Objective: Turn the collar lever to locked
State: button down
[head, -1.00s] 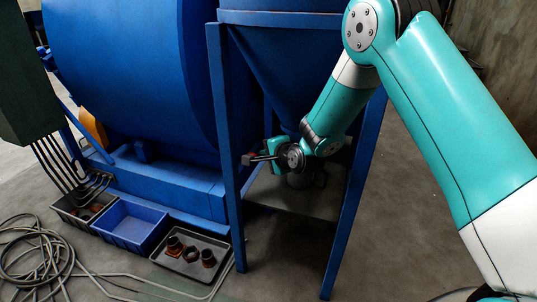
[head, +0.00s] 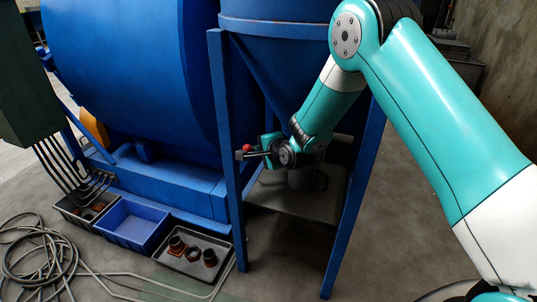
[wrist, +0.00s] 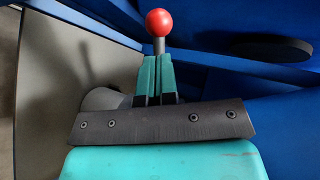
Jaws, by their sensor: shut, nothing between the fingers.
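The collar lever shows as a red ball knob (wrist: 159,22) on a short dark stem at the top of the wrist view. The same knob (head: 247,148) shows in the head view beside the hopper's left front leg. My gripper (wrist: 157,57) is shut, its two teal fingers side by side with nothing between them. The fingertips lie just below the knob in the wrist view, in line with the stem; I cannot tell whether they touch it. In the head view my gripper (head: 244,154) is under the hopper cone. The lever's pivot and any lock marks are hidden.
The blue hopper legs (head: 355,205) stand close around my arm. A grey cylinder (head: 302,180) is below the cone. A blue bin (head: 130,222) and a grey tray (head: 193,252) with dark fittings stand on the floor at left. Hoses (head: 40,255) lie coiled beyond.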

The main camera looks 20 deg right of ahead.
jog(key=s+a+r+n+g+y+p, duration=0.1)
jog(key=s+a+r+n+g, duration=0.1)
jog(key=s+r+n, duration=0.35)
jog(key=s+a+r+n+g+p, duration=0.1)
jog(key=s+r+n+g, duration=0.15)
jog(key=s+r, duration=0.6)
jog(key=s+a+r+n+g+y, duration=0.1)
jog(key=s+a+r+n+g, duration=0.15)
jog(key=s, duration=0.85)
jog(key=s+d+r+n+g+h, duration=0.1)
jog(key=s+r+n+g, duration=0.2)
jog(key=s+n, duration=0.45)
jog(key=s+d+r+n+g, duration=0.2)
jog(key=s+n, duration=0.2)
jog(key=s, duration=0.6)
notch_tip(320, 180, up, 28)
jog(key=p, duration=2.8)
jog(key=shift+w+r+p, duration=0.2)
jog(key=shift+p, duration=0.1)
